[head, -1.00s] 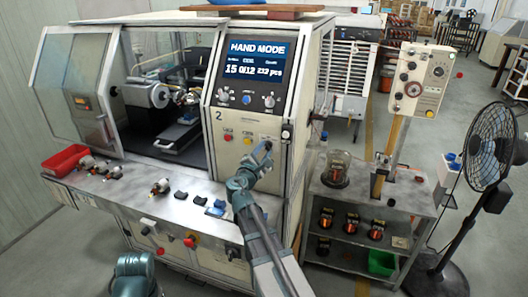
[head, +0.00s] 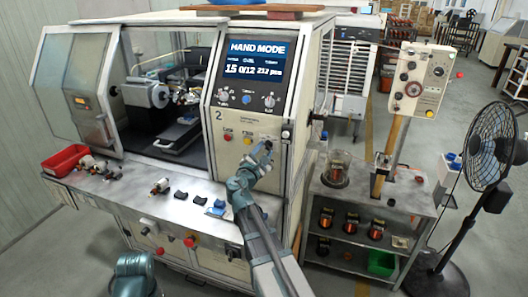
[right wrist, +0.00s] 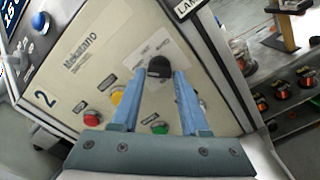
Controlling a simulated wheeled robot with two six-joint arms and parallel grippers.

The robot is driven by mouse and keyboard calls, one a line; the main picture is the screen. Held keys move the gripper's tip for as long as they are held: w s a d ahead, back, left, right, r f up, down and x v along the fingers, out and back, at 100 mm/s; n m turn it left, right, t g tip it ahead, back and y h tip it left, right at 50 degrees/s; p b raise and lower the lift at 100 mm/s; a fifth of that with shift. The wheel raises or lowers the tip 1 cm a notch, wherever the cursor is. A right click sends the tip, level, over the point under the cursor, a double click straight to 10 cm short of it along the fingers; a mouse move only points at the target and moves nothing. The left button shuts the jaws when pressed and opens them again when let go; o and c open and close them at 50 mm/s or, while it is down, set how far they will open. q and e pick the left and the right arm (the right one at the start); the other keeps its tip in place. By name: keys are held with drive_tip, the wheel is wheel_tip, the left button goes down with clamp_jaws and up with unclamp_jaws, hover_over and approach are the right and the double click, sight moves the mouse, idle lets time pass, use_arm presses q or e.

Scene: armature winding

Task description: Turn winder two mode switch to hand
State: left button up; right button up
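Winder two is the machine with the number 2 on its cream panel (head: 232,135). Its screen (head: 257,61) reads HAND MODE. The mode switch, a black rotary knob (right wrist: 159,67), sits on a pale label in the right wrist view. My right gripper (head: 264,150) is at the panel, and its two blue fingers (right wrist: 160,75) stand apart on either side of the knob. A small gap shows on the knob's left; the right finger is very close to it. The gripper mostly hides the knob in the head view.
Red (right wrist: 92,118), yellow (right wrist: 117,96) and green (right wrist: 159,128) buttons lie close to the fingers. A steel ledge (head: 130,198) holds small parts and a red bin (head: 65,160). To the right stand a shelf cart (head: 400,200) and a fan (head: 490,145).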

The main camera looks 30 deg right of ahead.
drive_tip(key=o, duration=0.3)
drive_tip(key=v, duration=1.3)
drive_tip(key=shift+s+a, duration=0.25)
drive_tip(key=shift+a, duration=0.1)
drive_tip(key=s+a+f+m+g+y, duration=0.3)
drive_tip(key=a+f+m, duration=0.2)
drive_tip(key=f, duration=0.3)
drive_tip(key=s+a+f+m+g+y, duration=0.3)
drive_tip(key=a+f+m, duration=0.1)
drive_tip(key=f, duration=0.3)
drive_tip(key=s+a+f+m+g+y, duration=0.2)
drive_tip(key=s+a+f+g+y, duration=0.1)
drive_tip(key=s+a, duration=0.3)
drive_tip(key=s+a+f+m+g+y+b, duration=0.1)
drive_tip(key=s+a+f, duration=0.4)
drive_tip(key=a, duration=0.5)
drive_tip(key=shift+s+a+m+g+y, duration=0.45)
drive_tip(key=shift+m+g+y, duration=0.25)
drive_tip(key=shift+g+y, duration=0.4)
